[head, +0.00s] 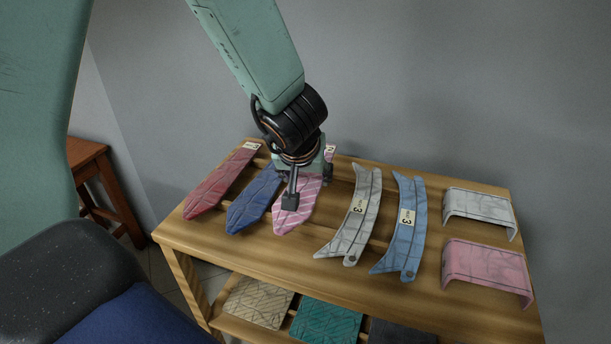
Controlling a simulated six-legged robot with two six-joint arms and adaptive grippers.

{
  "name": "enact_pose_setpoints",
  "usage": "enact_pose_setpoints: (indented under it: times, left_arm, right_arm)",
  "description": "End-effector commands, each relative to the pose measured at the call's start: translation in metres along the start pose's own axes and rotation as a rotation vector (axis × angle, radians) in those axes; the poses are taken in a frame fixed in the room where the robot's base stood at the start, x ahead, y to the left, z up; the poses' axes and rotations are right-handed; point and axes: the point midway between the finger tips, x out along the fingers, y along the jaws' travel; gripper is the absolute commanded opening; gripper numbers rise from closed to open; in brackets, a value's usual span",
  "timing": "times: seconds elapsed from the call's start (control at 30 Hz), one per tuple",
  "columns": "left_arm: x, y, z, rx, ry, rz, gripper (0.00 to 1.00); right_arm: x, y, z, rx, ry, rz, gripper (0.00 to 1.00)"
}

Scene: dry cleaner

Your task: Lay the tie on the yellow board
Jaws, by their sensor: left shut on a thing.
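A pink tie (308,201) with pale stripes lies on the wooden table, its pointed end toward the front edge. My left gripper (292,196) is over the pink tie and shut on it, pointing down; its body hides part of the tie and the far finger. A blue tie (252,204) and a red tie (219,184) lie beside it to the left, the red one with a paper tag. I cannot make out a separate yellow board in this view. My right gripper is not in view.
Right of the ties on the wooden table (292,257) lie a white collar (356,222), a blue collar (409,250), a white cuff (480,206) and a pink cuff (486,265). Folded cloths, tan (256,302) and teal (326,322), are on the lower shelf. A brown stool (90,160) stands left.

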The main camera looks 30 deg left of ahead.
Motion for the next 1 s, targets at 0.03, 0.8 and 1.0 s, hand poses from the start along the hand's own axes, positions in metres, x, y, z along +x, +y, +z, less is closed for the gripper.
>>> enact_pose_setpoints:
  times: [0.03, 0.8, 1.0]
  left_arm:
    - [-0.01, 0.0, -0.007, 0.0, 0.001, 0.001, 0.24]
    - [-0.106, 0.0, -0.068, 0.0, 0.001, 0.0, 0.24]
    - [-0.12, 0.0, -0.077, 0.0, 0.001, 0.0, 0.24]
  right_arm:
    - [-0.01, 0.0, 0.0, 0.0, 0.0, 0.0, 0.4]
    - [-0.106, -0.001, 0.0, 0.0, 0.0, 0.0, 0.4]
    - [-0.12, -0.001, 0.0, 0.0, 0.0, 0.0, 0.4]
